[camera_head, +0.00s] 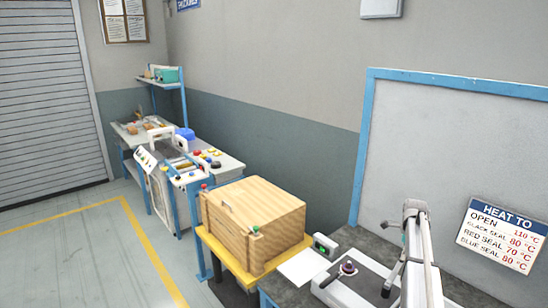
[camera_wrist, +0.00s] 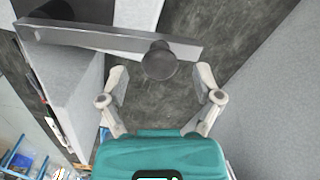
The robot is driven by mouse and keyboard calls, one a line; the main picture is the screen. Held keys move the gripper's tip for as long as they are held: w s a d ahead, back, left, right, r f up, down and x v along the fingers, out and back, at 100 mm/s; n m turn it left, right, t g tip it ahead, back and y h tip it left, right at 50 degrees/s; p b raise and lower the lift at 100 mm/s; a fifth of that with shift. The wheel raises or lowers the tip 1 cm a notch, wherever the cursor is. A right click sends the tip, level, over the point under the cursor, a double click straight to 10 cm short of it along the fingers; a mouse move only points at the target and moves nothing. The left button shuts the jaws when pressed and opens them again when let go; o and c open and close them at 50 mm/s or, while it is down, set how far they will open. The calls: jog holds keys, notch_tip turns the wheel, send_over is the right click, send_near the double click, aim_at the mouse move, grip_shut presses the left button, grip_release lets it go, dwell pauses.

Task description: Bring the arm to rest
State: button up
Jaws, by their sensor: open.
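My gripper (camera_wrist: 161,72) shows in the wrist view with its two grey fingers spread wide apart. Nothing is held between them. A round dark knob (camera_wrist: 160,60) on a grey bar (camera_wrist: 105,38) shows between the fingertips; I cannot tell how far beyond them it lies. A teal housing fills the bottom middle of the wrist view. I cannot make out my gripper in the head view. There, a white upright lever device (camera_head: 414,250) stands at the lower right, beside a pale plate with a dark, purple-topped piece (camera_head: 348,268).
A wooden box (camera_head: 254,222) sits on a yellow-topped stand left of the bench. A small green-fronted unit (camera_head: 325,246) and a heat sign (camera_head: 501,233) are near the bench. A cluttered worktable (camera_head: 225,165) stands further back. The floor at left is clear.

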notch_tip(320, 180, up, 9)
jog(key=p, duration=0.8)
jog(key=shift+p, duration=0.4)
jog(key=shift+r, duration=0.2)
